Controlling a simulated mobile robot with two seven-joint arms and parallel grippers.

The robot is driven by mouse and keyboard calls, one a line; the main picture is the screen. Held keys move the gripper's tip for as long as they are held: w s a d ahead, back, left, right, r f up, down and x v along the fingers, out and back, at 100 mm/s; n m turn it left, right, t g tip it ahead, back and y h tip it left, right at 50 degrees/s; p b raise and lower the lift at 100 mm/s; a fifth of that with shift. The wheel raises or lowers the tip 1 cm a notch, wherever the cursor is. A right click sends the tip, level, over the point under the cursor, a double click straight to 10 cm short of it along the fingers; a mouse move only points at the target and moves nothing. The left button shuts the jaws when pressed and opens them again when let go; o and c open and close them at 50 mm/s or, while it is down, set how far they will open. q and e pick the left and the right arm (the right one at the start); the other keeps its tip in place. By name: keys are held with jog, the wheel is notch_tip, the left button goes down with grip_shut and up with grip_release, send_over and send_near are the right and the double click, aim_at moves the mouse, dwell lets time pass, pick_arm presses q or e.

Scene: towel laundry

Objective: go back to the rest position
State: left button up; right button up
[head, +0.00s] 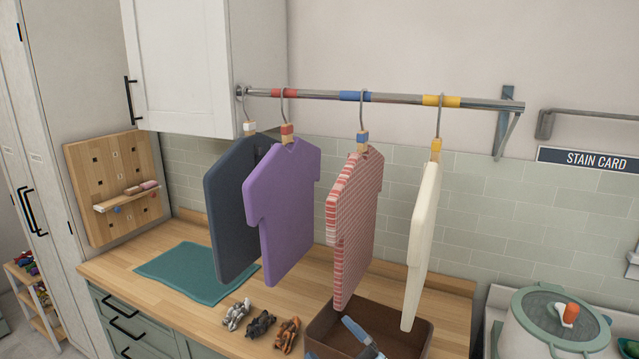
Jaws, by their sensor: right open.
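My left gripper is not in view. A dark grey shirt (228,215), a purple shirt (280,215), a red-and-white patterned shirt (352,230) and a cream shirt (421,245) hang from hooks on a metal rail (400,98).
A brown box (415,327) with a blue item (358,332) in it stands on the wooden counter (190,300) below the shirts. A teal mat (180,268) and several small figures (262,323) lie to its left. A green-lidded pot (545,310) stands at the right.

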jog(key=s+d+f+m+h, duration=0.4)
jog(key=d+f+m+h, duration=0.15)
jog(key=f, duration=0.35)
jog(key=s+d+f+m+h, duration=0.4)
jog(key=s+f+m+h, duration=0.15)
jog(key=f, duration=0.45)
jog(key=s+d+f+m+g+h, duration=0.3)
jog(key=s+d+f, duration=0.5)
jog(key=s+f, duration=0.3)
jog(key=shift+s+d+f+m+g+h, duration=0.15)
jog(key=shift+s+m+g+h, duration=0.25)
jog(key=shift+s+m+g, duration=0.55)
